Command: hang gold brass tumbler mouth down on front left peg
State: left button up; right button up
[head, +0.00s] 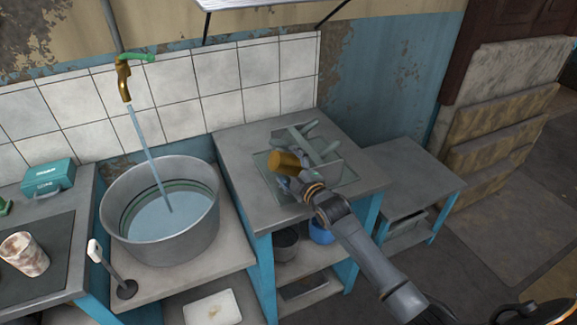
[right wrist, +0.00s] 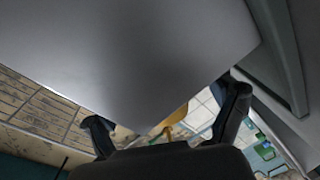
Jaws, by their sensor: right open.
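The gold brass tumbler (head: 285,162) is at the left side of the grey-green peg rack (head: 322,140) on the counter, tilted in the head view. I cannot tell which peg it is on, or whether it hangs or rests. My right gripper (head: 286,184) is open, just below and in front of the tumbler, its fingers partly hidden by the wrist. In the right wrist view a bit of gold (right wrist: 176,116) shows between the spread fingers, mostly behind a large grey surface. Contact between fingers and tumbler is not clear. My left gripper is not in view.
A large metal pot (head: 160,245) with water running in from the brass tap (head: 123,80) stands left of the rack counter. A teal box (head: 48,180) and a stained cup (head: 22,255) are at far left. A lower side table (head: 415,165) stands right.

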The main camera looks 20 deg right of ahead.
jog(key=shift+s, duration=0.25)
jog(key=s+d+r, duration=0.1)
jog(key=s, duration=1)
jog(key=shift+s+d+r, duration=0.15)
jog(key=shift+s+r, duration=0.05)
jog(key=shift+f, duration=0.1)
